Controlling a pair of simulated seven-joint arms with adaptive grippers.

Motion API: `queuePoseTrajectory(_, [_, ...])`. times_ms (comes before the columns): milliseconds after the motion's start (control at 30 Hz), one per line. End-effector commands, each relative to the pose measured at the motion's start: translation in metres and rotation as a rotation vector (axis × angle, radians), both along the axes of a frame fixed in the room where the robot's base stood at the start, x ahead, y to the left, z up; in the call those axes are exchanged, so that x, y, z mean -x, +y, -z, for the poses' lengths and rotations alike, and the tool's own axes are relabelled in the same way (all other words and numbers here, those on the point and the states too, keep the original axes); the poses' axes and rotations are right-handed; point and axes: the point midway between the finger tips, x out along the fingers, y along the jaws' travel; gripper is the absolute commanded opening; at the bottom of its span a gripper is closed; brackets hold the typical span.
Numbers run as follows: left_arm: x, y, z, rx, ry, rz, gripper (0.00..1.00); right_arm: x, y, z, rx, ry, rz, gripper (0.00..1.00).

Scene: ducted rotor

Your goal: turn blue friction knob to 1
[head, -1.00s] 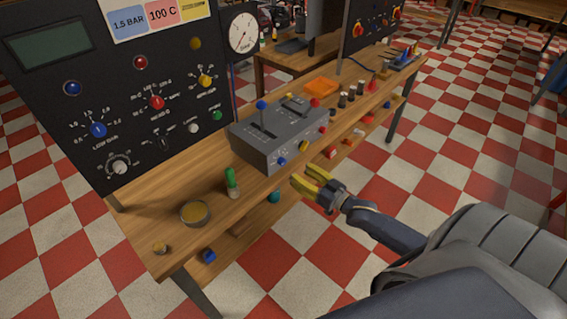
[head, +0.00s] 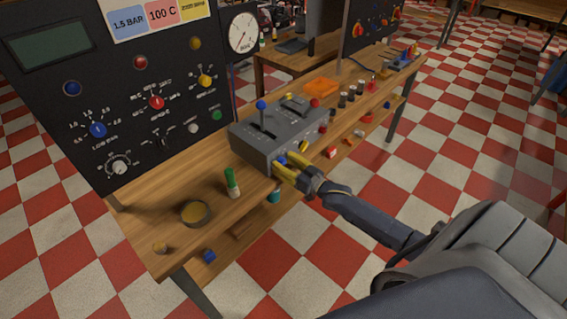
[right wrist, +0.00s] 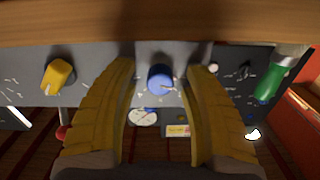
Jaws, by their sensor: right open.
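The blue friction knob is on the front face of the grey lever box (head: 262,151). In the right wrist view the blue knob (right wrist: 160,80) sits between my two yellow fingers, with a pale pointer line toward the lower right of that picture. The scale marks around it are too small to read. In the head view the blue knob (head: 282,160) is partly covered by the fingers. My right gripper (head: 284,167) is open, its fingers on either side of the knob with gaps to it in the right wrist view (right wrist: 160,75). My left gripper is not in view.
A yellow knob (right wrist: 58,75) sits beside the blue one on the same face. A green-capped bottle (head: 231,183) and a round bowl (head: 195,213) stand on the wooden bench (head: 165,255). The black panel (head: 100,90) rises behind. The floor in front is free.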

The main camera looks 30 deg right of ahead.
Motion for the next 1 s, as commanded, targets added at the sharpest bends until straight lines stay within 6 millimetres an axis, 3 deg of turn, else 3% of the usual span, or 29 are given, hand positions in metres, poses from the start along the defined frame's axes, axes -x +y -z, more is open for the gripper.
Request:
queuePoseTrajectory(200, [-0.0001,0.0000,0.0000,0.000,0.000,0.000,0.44,0.0000,0.0000,0.0000,0.000,0.000,0.000,0.47])
queuePoseTrajectory(600, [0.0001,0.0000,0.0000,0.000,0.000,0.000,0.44,0.0001,0.0000,-0.0002,0.000,0.000,0.000,0.01])
queuePoseTrajectory(800, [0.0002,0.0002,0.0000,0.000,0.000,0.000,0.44,0.0001,-0.0001,-0.0005,0.006,-0.003,0.000,0.00])
queuePoseTrajectory(1000, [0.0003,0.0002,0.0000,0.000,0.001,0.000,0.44,0.0000,0.0000,-0.0007,0.123,-0.035,0.000,0.00])
